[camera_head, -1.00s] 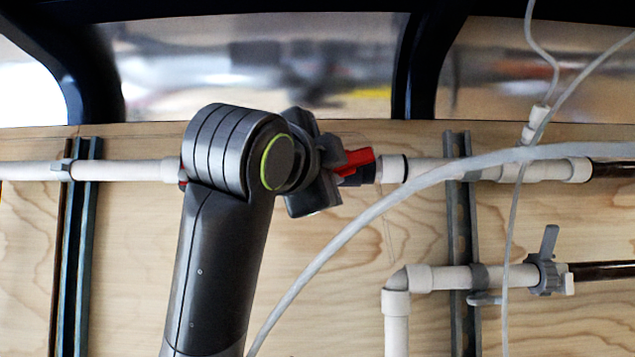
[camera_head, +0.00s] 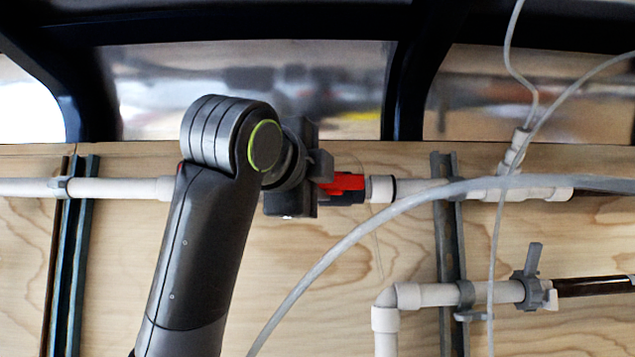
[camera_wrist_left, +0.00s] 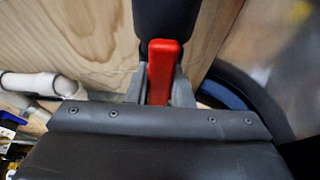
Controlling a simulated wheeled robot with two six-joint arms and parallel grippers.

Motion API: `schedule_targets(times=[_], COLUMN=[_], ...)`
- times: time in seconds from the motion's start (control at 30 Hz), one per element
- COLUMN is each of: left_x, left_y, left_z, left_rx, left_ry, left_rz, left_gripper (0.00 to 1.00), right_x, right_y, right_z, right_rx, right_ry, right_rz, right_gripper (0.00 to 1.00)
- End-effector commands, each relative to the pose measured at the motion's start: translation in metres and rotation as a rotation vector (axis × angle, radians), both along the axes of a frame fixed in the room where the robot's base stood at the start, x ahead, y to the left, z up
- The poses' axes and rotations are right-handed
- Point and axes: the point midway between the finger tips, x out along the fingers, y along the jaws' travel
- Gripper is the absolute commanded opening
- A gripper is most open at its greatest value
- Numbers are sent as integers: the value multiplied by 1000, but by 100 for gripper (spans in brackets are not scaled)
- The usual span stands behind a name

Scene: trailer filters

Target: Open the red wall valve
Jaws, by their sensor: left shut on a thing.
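The red valve handle (camera_head: 347,182) shows on the white pipe at the upper middle of the head view, just right of my left gripper (camera_head: 321,172). The handle lies nearly level, about in line with the pipe. The gripper and wrist hide its left part and much of the valve. In the left wrist view the red handle (camera_wrist_left: 163,70) stands between the two grey fingers of my left gripper (camera_wrist_left: 160,90), which is shut on it. A dark rounded part (camera_wrist_left: 166,20) is behind the handle. My right gripper is in neither view.
A white hose (camera_head: 400,208) curves in front of the wall, right of my left arm. A grey-handled valve (camera_head: 532,280) sits on a lower pipe at right. Metal wall rails (camera_head: 447,250) stand upright. The wooden wall below the red valve is mostly bare.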

Motion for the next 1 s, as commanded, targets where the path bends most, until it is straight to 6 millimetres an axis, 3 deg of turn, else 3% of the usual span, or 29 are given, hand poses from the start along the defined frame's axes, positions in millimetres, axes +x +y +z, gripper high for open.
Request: schedule_targets(times=[0.1, 0.13, 0.27, 0.67, 0.77, 1.0], left_x=[0, 0, 0, -7, -20, -72], left_y=[0, 0, 0, 3, 9, 33], left_z=[0, 0, 0, -1, -3, -4], left_rx=[4, 4, 3, 0, -1, -1], left_ry=[-1, -1, -1, -3, -4, -9], left_rz=[-1, -1, -1, -1, -1, 0], left_gripper=[0, 24, 41, 42, 42, 42], right_x=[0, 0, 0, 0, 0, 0], right_y=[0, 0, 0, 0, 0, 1], right_z=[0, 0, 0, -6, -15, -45], right_rx=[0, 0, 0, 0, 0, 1], right_ry=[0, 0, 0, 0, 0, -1], right_rz=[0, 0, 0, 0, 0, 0], right_gripper=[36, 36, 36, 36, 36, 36])
